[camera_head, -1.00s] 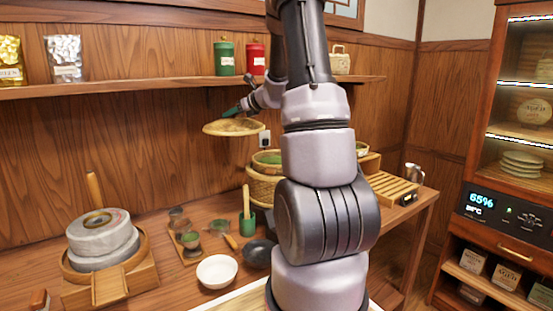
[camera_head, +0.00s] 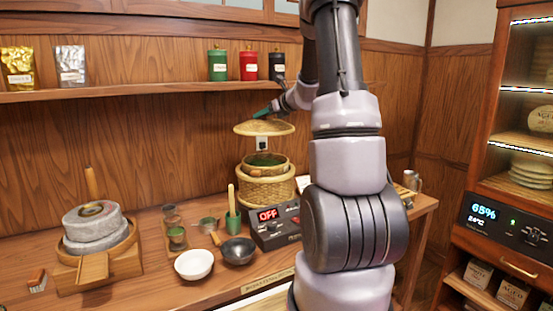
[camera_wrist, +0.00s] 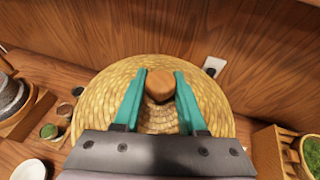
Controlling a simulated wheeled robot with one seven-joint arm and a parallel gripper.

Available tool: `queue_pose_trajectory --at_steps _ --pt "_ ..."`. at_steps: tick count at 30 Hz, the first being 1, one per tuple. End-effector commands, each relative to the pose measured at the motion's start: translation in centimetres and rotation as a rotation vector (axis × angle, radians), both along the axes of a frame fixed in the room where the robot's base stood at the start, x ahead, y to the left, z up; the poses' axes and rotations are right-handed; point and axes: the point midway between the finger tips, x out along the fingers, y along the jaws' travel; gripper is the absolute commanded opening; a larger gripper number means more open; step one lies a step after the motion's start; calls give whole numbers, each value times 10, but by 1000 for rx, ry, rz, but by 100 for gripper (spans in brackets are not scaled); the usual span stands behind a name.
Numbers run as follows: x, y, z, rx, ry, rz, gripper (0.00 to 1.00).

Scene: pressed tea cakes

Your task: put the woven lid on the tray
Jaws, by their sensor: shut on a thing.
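The woven lid (camera_head: 262,130) is a shallow straw-coloured disc with a round wooden knob (camera_wrist: 160,80). My gripper (camera_wrist: 160,88) is shut on this knob, with a teal finger on each side; it also shows in the head view (camera_head: 264,113). The lid hangs roughly level. A round woven tray (camera_head: 264,171) with green leaves inside rests on a wider woven basket (camera_head: 266,190). In the head view the lid appears above the tray, with a clear gap between them. In the wrist view the lid hides what is directly beneath it.
A control box (camera_head: 275,226) reading OFF stands before the basket. A dark bowl (camera_head: 238,251), white bowl (camera_head: 194,264) and green cup with a pestle (camera_head: 233,217) stand at left. A stone mill (camera_head: 94,230) is farther left. The wall shelf (camera_head: 150,91) runs above.

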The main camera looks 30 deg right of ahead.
Motion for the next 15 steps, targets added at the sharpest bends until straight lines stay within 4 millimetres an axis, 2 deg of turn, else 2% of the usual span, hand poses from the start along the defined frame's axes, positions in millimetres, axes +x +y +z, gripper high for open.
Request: queue_pose_trajectory --at_steps 6,15 --pt "0 0 -41 4 5 -1 0" --pt "0 0 -76 3 4 -2 0"
